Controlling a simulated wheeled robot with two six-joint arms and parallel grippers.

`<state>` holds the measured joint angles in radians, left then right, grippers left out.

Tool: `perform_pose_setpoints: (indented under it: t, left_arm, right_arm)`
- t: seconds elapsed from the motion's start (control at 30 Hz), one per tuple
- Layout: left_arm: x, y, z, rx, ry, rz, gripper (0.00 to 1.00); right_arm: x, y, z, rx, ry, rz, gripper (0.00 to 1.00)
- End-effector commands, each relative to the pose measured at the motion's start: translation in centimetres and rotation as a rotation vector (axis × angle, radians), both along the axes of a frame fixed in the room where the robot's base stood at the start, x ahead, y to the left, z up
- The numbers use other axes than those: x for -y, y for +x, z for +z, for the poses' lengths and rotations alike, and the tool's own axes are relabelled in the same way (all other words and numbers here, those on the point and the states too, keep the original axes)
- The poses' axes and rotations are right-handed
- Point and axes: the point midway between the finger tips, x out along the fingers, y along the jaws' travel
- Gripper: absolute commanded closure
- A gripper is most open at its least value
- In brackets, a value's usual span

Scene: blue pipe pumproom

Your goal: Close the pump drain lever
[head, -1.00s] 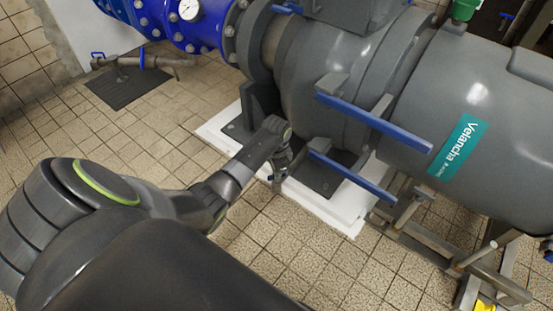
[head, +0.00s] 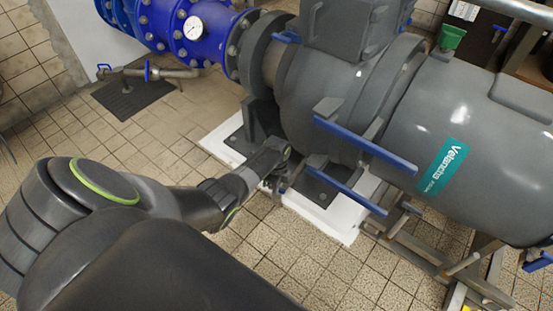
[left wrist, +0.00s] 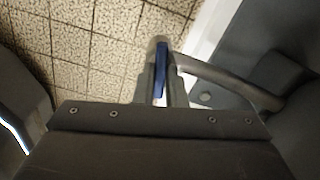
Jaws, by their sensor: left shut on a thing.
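The drain lever is a narrow blue handle (left wrist: 160,70) in the left wrist view. It lies between the two grey fingers of my left gripper (left wrist: 158,92), which is shut on it. A curved grey pipe (left wrist: 225,80) runs right from beside the handle. In the head view my left gripper (head: 277,182) is low at the near side of the grey pump (head: 330,100). There my own gripper hides most of the lever. My right gripper is not in view.
Two long blue bars (head: 365,147) (head: 345,190) stick out from the pump just right of my gripper. A white plinth (head: 330,222) lies under the pump. Blue flanged piping (head: 190,25) stands behind.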

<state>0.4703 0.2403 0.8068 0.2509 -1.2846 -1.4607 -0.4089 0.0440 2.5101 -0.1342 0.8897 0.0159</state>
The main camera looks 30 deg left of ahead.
Motion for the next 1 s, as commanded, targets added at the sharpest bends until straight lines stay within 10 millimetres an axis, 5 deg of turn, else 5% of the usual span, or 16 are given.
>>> perform_pose_setpoints:
  t: [0.4,1.0]
  left_arm:
    - [0.19,0.02,0.06,0.0,-0.004,-0.227,1.0]
    - [0.2,-0.03,-0.03,-0.001,-0.004,-0.274,1.0]
  right_arm:
    - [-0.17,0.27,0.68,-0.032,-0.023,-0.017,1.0]
    - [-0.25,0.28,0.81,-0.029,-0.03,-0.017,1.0]
